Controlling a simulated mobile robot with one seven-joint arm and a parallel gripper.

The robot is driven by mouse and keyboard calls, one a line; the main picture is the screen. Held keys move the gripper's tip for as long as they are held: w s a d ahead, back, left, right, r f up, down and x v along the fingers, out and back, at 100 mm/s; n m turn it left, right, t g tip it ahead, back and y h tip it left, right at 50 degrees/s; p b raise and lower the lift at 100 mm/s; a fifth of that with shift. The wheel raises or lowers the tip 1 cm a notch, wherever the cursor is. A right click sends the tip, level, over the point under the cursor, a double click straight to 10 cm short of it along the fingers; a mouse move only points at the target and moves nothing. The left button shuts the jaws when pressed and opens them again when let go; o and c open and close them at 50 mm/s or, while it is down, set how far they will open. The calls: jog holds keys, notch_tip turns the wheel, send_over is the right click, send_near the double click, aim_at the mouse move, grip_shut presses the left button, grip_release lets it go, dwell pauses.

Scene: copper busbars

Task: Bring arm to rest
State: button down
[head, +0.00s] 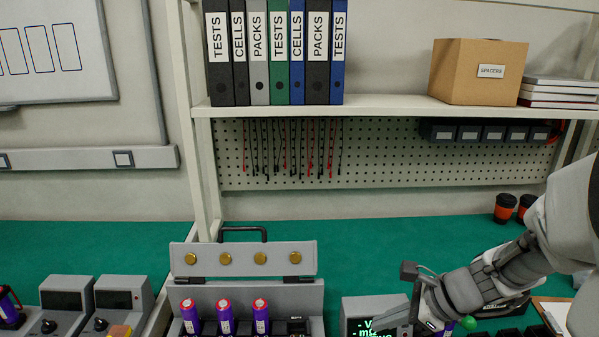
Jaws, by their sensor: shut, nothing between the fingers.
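My gripper (424,312) is at the end of my grey arm, which reaches in from the right edge to the lower right middle. It is shut and holds nothing. It is beside a dark display unit (368,317) with green lettering, and it partly covers that unit. I cannot tell whether the two touch. The fingertips show only in part, near the bottom edge.
A grey fixture (300,258) with brass discs and purple cells (225,316) stands left of my gripper. Orange-black cups (505,208) stand by my arm. A shelf (400,106) with binders and a box (476,70) runs above. The green bench (400,235) is clear behind.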

jog(key=s+a+r+n+h, duration=0.1)
jog(key=s+r+n+h, duration=0.2)
jog(key=s+r+n, duration=0.3)
jog(key=s+r+n+t+h, duration=0.1)
jog(key=s+r+n+h, duration=0.2)
jog(key=n, duration=1.3)
jog(key=s+r, duration=0.3)
jog(key=s, duration=0.1)
jog(key=shift+s+a, duration=0.2)
jog(key=shift+a, duration=0.2)
jog(key=shift+r, duration=0.1)
jog(key=shift+r+p, duration=1.1)
